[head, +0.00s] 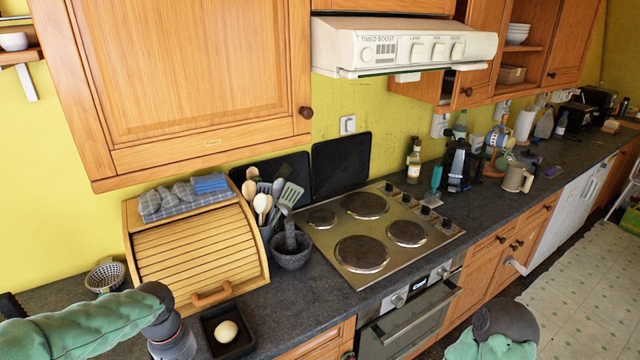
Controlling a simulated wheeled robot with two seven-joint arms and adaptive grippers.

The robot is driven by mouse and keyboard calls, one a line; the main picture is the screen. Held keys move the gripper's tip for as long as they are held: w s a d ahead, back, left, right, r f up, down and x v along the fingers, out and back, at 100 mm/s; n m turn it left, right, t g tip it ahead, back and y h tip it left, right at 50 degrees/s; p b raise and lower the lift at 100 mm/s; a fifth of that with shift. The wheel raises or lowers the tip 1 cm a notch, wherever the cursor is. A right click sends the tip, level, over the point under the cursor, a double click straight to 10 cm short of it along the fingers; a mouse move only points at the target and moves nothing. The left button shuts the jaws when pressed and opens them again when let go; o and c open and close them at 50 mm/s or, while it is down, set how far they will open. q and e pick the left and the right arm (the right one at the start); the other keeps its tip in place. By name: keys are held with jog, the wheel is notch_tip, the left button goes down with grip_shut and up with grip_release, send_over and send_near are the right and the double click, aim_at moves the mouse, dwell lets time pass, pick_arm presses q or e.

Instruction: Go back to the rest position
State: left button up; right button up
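My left arm, in a green sleeve, comes in from the lower left of the head view. Its dark grey wrist end points down at the bottom edge, just left of a black tray (208,318) on the counter. The fingers of my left gripper are cut off by the frame, and nothing held shows. My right arm shows only as a green sleeve and a dark rounded joint at the bottom right, in front of the lower cabinets. My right gripper is out of view.
A pale round item (227,332) lies in the tray. A wooden bread box (195,250), a mortar (291,250) and a utensil pot stand behind. A hob (380,230) is set into the dark counter (310,300). Wall cabinets (190,70) and an extractor hood (400,45) overhang. Open floor (590,280) lies right.

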pick_arm(q)
jog(key=d+f+m+h, duration=0.2)
jog(key=d+f, duration=0.5)
jog(key=f, duration=0.4)
jog(key=s+d+f, duration=0.4)
jog(key=f, duration=0.2)
jog(key=s+d+f+m+h, duration=0.1)
jog(key=s+d+f, duration=0.3)
jog(key=f, duration=0.3)
jog(key=s+d+f, duration=0.4)
jog(key=f, duration=0.2)
jog(key=shift+f+h+b, duration=0.25)
jog(key=shift+h+b, duration=0.05)
jog(key=shift+b, duration=0.05)
